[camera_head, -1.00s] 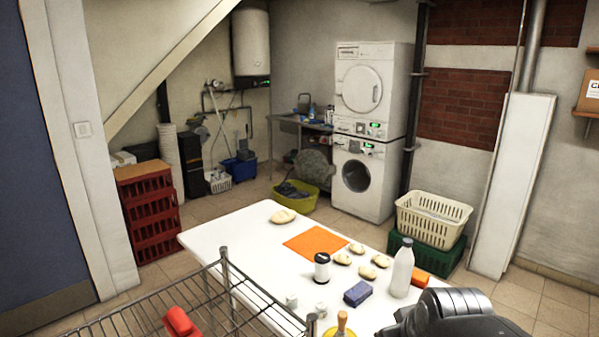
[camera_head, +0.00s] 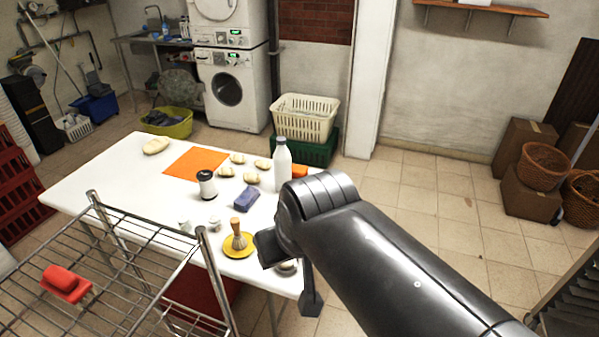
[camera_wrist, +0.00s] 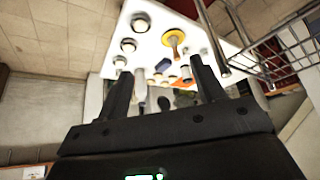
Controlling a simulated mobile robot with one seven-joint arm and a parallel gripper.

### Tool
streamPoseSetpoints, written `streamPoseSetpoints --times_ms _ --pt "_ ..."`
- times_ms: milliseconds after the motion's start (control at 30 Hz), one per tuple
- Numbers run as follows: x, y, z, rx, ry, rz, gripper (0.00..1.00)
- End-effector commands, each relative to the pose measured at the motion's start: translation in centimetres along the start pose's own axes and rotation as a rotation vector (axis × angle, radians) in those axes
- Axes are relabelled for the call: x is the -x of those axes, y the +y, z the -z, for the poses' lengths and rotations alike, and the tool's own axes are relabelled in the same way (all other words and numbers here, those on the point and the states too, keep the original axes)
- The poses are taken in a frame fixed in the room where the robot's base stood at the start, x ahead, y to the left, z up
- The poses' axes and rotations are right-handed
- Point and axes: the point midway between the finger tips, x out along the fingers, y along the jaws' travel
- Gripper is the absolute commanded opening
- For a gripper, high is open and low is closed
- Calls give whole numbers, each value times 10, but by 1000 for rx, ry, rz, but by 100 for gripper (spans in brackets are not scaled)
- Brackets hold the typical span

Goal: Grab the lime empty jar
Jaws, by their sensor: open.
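I cannot make out a lime jar in either view. On the white table (camera_head: 88,190) stands a small white jar-like container with a dark top (camera_head: 207,188). A small round item (camera_head: 287,268) near the table's front right corner is partly hidden by my arm. In the wrist view, several round, pale-rimmed items, one of them a round pot (camera_wrist: 140,22), stand along the table edge; their colour is unclear. My gripper (camera_wrist: 165,86) is open, with nothing between its fingers. In the head view it is partly hidden behind my arm, by the table's right corner.
On the table are a white bottle (camera_head: 282,166), a purple block (camera_head: 247,198), a yellow plate (camera_head: 230,251) with a brush, an orange mat (camera_head: 196,162) and several rolls. A wire rack (camera_head: 110,285) stands at the front left. The floor (camera_head: 430,215) right of the table is clear.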

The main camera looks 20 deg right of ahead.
Motion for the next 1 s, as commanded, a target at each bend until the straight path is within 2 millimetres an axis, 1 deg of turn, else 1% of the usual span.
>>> streamPoseSetpoints --times_ms 233,367,467,600,667,800,867,1000 --pt "0 0 2 1 0 -1 62" --pt "-3 3 17 6 -4 -10 62" --pt "-8 7 42 17 -7 -24 62" --pt "-23 17 85 36 -13 -42 62" --pt "-31 22 103 45 -15 -48 62" --pt "-54 36 144 66 -20 -58 62" --pt "-65 44 161 73 -22 -59 62" --pt "-96 64 197 87 -24 -59 62"
